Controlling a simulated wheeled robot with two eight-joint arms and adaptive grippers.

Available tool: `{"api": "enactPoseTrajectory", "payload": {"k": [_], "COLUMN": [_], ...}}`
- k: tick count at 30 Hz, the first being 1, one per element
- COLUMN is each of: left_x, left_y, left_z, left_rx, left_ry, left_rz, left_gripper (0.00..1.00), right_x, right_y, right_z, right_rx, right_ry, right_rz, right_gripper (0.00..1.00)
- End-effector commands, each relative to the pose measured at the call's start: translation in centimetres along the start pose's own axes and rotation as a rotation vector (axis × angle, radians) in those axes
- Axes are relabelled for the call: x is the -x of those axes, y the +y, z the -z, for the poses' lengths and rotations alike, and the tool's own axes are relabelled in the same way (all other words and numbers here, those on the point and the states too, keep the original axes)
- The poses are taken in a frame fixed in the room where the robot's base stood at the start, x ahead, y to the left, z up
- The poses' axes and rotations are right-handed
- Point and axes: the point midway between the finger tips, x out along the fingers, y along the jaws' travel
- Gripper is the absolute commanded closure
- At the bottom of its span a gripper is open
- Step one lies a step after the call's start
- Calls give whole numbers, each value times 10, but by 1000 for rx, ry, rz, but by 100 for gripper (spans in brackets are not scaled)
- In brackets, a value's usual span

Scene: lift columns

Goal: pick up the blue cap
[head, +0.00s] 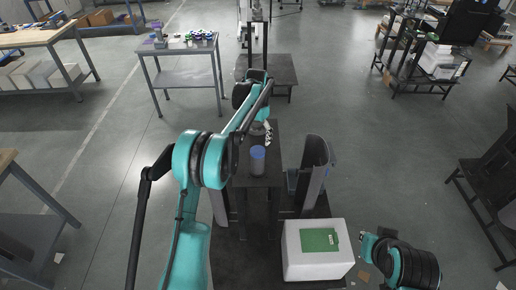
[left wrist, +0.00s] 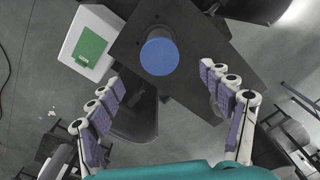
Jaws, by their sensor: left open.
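The blue cap (head: 258,152) is round and sits on top of an upright grey cylinder on a small dark table (head: 240,175). In the left wrist view the blue cap (left wrist: 159,57) is seen from above, beyond and between the fingertips. My left gripper (head: 268,131) is just behind the cap in the head view. It is open and empty, with its purple-padded fingers (left wrist: 160,80) spread wider than the cap and not touching it.
A white box (head: 300,262) with a green sheet (head: 319,239) stands in front to the right. A dark upright panel (head: 317,165) rises right of the small table. A grey table (head: 185,78) with small items stands at the back left.

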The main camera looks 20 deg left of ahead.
Motion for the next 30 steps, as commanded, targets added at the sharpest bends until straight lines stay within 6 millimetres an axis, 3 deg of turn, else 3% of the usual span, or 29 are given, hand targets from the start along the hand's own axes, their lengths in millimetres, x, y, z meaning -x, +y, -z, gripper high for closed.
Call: {"api": "enactPoseTrajectory", "payload": {"k": [18, 26, 27, 30], "left_x": [-78, -82, -81, -81], "left_y": [2, 2, 2, 2], "left_z": [2, 2, 2, 2], "left_rx": [-4, -4, -4, -4], "left_ry": [-6, -6, -6, -6], "left_rz": [-3, -3, -3, -3], "left_gripper": [20, 20, 23, 49], "right_x": [-4, -4, -4, -4], "right_y": [0, 0, 0, 0], "right_z": [-3, -3, -3, -3], "right_rx": [0, 0, 0, 0], "right_ry": [0, 0, 0, 0], "right_rz": [0, 0, 0, 0], "right_gripper": [100, 100, 100, 100]}}
